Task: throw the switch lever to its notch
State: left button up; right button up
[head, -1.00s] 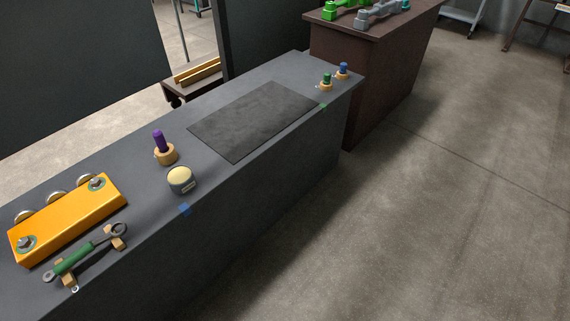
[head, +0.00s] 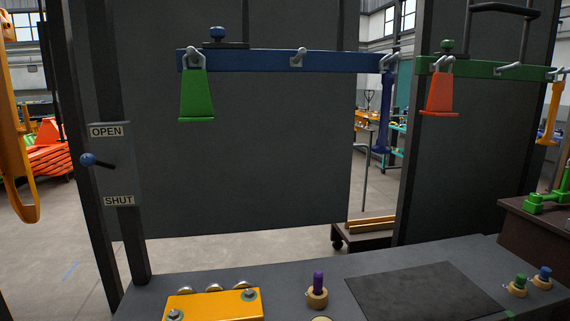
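The switch lever (head: 97,161) has a dark blue ball knob and a short dark arm. It sits on a grey plate on the dark post at the left of the head view. The knob points left, about midway between an OPEN label (head: 106,131) above and a SHUT label (head: 119,200) below. I cannot make out a notch at this size.
A dark grey bench (head: 290,283) runs along the bottom, with an orange block (head: 213,304) and a purple peg (head: 318,282) on it. A blue rail (head: 260,60) carries a green hanging piece (head: 197,95).

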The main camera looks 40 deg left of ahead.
aim_at(87, 159)
jog(key=u, duration=2.45)
